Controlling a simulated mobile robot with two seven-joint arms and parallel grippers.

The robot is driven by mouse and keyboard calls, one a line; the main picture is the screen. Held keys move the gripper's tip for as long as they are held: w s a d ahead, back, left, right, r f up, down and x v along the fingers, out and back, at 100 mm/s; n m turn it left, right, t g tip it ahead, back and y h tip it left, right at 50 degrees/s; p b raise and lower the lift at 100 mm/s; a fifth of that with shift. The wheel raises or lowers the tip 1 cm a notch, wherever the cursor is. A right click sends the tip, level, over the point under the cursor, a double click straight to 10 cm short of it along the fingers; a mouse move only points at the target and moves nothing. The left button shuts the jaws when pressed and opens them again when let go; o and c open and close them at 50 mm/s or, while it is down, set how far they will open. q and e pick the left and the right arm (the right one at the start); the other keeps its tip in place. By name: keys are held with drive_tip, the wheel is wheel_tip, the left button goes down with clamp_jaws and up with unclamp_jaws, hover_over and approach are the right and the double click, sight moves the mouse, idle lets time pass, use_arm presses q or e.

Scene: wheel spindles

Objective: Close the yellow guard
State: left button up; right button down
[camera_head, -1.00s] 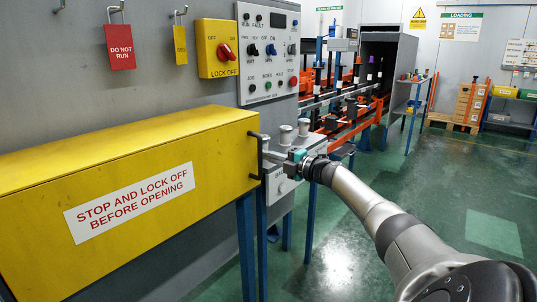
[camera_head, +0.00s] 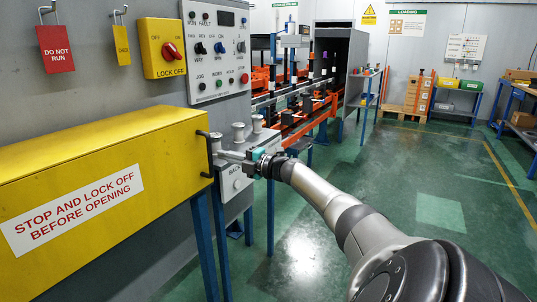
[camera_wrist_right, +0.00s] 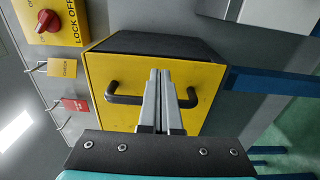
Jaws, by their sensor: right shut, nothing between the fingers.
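The yellow guard (camera_head: 150,140) is a long box on the left in the head view, with a white "STOP AND LOCK OFF BEFORE OPENING" label. A black bar handle (camera_head: 209,157) stands on its right end. In the wrist view, the guard's end face (camera_wrist_right: 105,75) and the handle (camera_wrist_right: 122,99) are straight ahead. My right gripper (camera_head: 224,154) is shut and empty, with its fingertips at the handle. The fingers hide the handle's middle in the wrist view; I cannot tell whether they touch it. My left gripper is not in view.
Metal posts (camera_head: 238,132) stand uncovered just right of the guard's end. A control panel (camera_head: 216,48) and a yellow lock-off switch (camera_head: 162,48) are on the grey wall above. Blue legs stand below. Green floor (camera_head: 440,180) is open to the right.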

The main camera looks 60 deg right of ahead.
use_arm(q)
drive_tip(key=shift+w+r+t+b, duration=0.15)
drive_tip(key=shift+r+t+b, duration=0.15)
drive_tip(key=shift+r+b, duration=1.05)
use_arm(e)
drive_tip(key=s+d, duration=0.7)
drive_tip(key=d, duration=0.1)
drive_tip(key=shift+s+p, duration=0.15)
drive_tip(key=shift+p, duration=0.3)
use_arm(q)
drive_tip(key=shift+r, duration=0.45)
